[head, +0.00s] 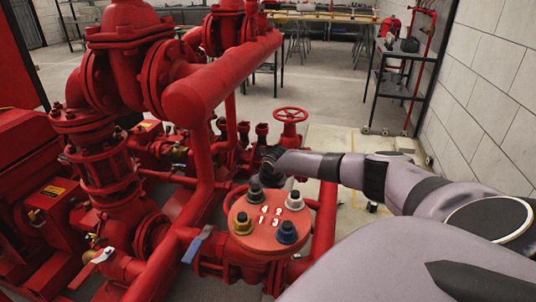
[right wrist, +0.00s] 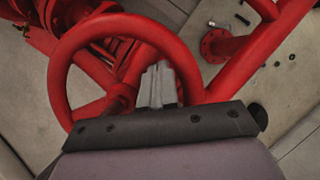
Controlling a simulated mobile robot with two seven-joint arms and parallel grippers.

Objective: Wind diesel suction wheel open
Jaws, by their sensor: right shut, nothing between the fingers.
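A red handwheel with spokes (right wrist: 62,70) fills much of the right wrist view. My right gripper (right wrist: 158,85) is shut and empty, and its grey fingers show within the outline of the wheel's ring. I cannot tell whether they touch a spoke or the rim. In the head view, my right arm reaches in from the right, and its dark wrist end is beside the pumpset, behind the round red flange cap. The fingers are mostly hidden there. A red handwheel on a stem (head: 290,114) stands just behind the wrist. My left gripper is not in view.
The round red flange cap (head: 268,222) with several coloured knobs is close in front of the wrist. A thick red pipe (head: 215,80) runs to its left. A blue lever (head: 192,247) sits at lower left. A black shelf (head: 395,85) stands by the right wall.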

